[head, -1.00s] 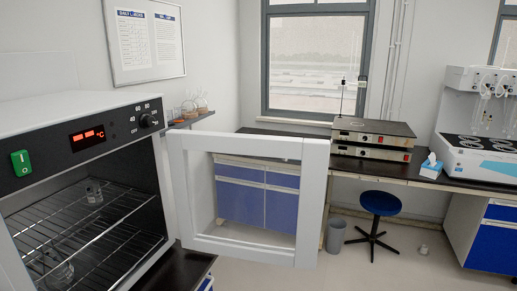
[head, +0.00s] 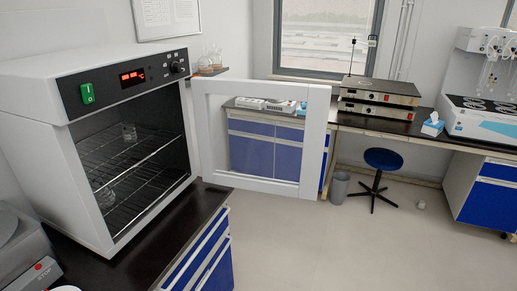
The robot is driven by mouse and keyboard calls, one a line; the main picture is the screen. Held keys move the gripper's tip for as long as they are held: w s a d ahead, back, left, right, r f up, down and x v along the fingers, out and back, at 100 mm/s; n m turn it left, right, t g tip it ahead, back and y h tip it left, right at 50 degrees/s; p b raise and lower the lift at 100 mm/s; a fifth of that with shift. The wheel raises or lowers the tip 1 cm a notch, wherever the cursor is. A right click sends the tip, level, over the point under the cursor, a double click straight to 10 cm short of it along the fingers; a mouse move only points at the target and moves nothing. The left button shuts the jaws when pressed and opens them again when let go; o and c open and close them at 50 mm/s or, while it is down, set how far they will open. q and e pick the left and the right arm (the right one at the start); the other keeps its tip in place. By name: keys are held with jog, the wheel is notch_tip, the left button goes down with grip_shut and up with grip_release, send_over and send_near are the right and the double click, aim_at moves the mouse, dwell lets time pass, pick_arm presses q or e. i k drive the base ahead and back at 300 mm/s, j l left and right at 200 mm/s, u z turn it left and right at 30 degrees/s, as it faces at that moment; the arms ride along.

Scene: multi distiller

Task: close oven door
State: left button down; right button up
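The oven (head: 55,165) is a white box with a dark front panel, a green switch and a red display, standing on a dark bench at the left. Its white-framed door (head: 312,145) with a clear window stands wide open, swung out to the right from the hinge side of the oven. Inside the oven are wire racks (head: 135,160) with a small glass beaker (head: 129,132) on the upper one and glassware on the lower one. Neither of my grippers shows in the head view.
The dark bench top (head: 165,222) has free room before the oven. A grey device (head: 28,255) sits at the lower left corner. A blue stool (head: 383,160) and a grey bin (head: 339,187) stand beyond the door. The floor at the lower right is clear.

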aim_at(267, 137)
jog(key=k+u, duration=0.2)
jog(key=u, duration=1.55)
jog(key=l+u, duration=0.35)
jog(key=l, duration=0.35)
jog(key=l+u, duration=0.35)
jog(key=l, duration=0.35)
jog(key=k+l+u, duration=0.15)
jog(key=l+u, duration=0.25)
jog(key=l, duration=0.3)
